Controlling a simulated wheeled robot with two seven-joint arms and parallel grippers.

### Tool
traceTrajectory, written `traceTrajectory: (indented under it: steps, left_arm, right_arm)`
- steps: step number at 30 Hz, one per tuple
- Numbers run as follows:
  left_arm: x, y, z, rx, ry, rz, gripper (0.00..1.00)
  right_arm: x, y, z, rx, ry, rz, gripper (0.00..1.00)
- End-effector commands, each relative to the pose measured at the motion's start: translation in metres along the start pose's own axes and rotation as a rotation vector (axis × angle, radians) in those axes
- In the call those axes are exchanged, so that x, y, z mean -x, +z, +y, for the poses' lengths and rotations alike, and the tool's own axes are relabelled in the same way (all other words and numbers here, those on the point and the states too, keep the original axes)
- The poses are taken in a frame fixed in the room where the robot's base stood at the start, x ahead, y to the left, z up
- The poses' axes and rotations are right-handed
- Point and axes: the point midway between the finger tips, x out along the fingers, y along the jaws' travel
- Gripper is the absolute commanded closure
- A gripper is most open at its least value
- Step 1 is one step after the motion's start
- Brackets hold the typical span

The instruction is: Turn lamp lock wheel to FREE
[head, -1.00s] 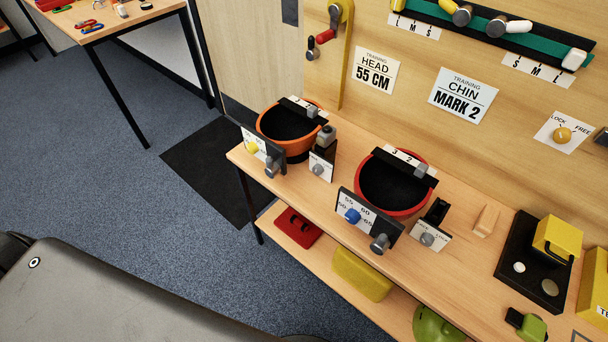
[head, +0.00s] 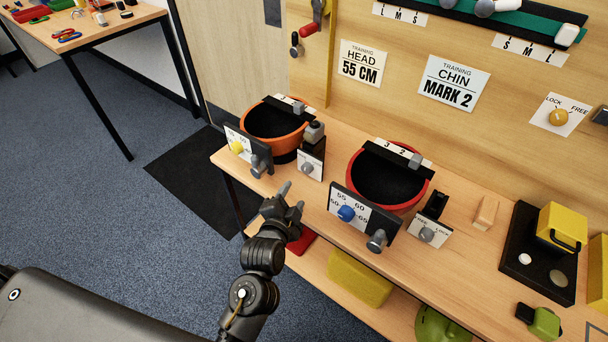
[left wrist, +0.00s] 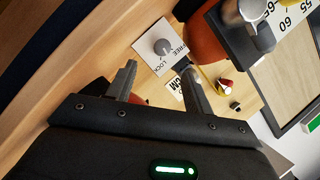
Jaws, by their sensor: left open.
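A small grey wheel (head: 307,168) sits on a white plate beside the orange helmet (head: 273,121); its lettering is too small to read in the head view. The left wrist view shows a grey wheel (left wrist: 163,47) on a white plate marked FREE and LOCK, just beyond the fingertips. A second grey wheel (head: 426,234) on a FREE/LOCK plate stands by the red helmet (head: 388,180). A yellow wheel (head: 558,117) is on the wall's LOCK/FREE plate. I cannot tell where the wheels point. My left gripper (head: 292,196) is open and empty, short of the orange helmet's plate.
Dial plates with a yellow knob (head: 236,147) and a blue knob (head: 346,213) stand in front of the helmets, with grey knobs jutting out. A wooden wedge (head: 486,212) and a yellow box (head: 561,228) are further right. A yellow block (head: 358,278) lies on the lower shelf.

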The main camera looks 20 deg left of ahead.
Motion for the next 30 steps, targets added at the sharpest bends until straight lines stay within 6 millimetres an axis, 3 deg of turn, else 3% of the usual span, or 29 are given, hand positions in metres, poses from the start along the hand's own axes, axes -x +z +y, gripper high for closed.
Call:
traceTrajectory:
  steps: [8, 21, 30]
  left_arm:
    - [-0.009, -0.004, -0.003, -0.024, -0.023, 0.006, 0.48]
    - [-0.083, -0.004, -0.005, -0.022, -0.022, 0.005, 0.48]
    - [-0.11, -0.004, -0.005, -0.02, -0.022, 0.005, 0.48]
  right_arm:
    - [0.0, 0.0, 0.0, 0.0, 0.0, 0.0, 0.64]
    - [0.002, 0.0, 0.0, 0.0, 0.0, 0.0, 0.64]
    - [0.002, 0.0, 0.0, 0.0, 0.0, 0.0, 0.64]
